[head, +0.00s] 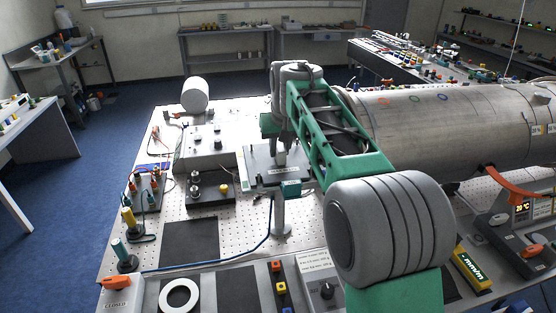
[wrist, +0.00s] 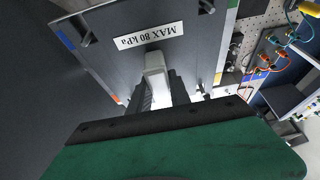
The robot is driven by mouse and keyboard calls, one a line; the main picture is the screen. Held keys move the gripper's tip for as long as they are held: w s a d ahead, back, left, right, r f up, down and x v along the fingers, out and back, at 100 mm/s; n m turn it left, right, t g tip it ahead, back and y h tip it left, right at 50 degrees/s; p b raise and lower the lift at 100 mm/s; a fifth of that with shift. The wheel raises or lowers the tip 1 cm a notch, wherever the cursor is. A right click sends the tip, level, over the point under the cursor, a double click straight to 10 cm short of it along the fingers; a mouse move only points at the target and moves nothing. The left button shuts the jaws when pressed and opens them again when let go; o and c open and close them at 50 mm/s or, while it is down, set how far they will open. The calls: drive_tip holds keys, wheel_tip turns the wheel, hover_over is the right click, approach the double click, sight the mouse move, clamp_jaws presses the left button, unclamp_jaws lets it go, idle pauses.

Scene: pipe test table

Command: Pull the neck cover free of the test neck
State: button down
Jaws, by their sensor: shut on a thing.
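My gripper (head: 280,148) is over the dark plate of a small stand (head: 262,176) near the middle of the table. In the wrist view its two dark fingers (wrist: 158,92) are shut on a light grey block-like piece, which I take to be the neck cover (wrist: 155,64). The cover sits at the face of the dark plate (wrist: 125,65), beside a white label reading "MAX 80 kPa". In the head view a bit of the cover (head: 281,159) shows below the fingers. I cannot make out the test neck; whether the cover is still on it cannot be told.
A large metal cylinder (head: 450,125) lies to the right of my arm. Cables and connectors (head: 146,190) line the left edge. A white ring (head: 179,297) lies in front.

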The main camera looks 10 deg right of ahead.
sight(280, 146)
drive_tip(key=shift+r+p, duration=0.85)
drive_tip(key=shift+r, duration=1.5)
wheel_tip(280, 146, up, 8)
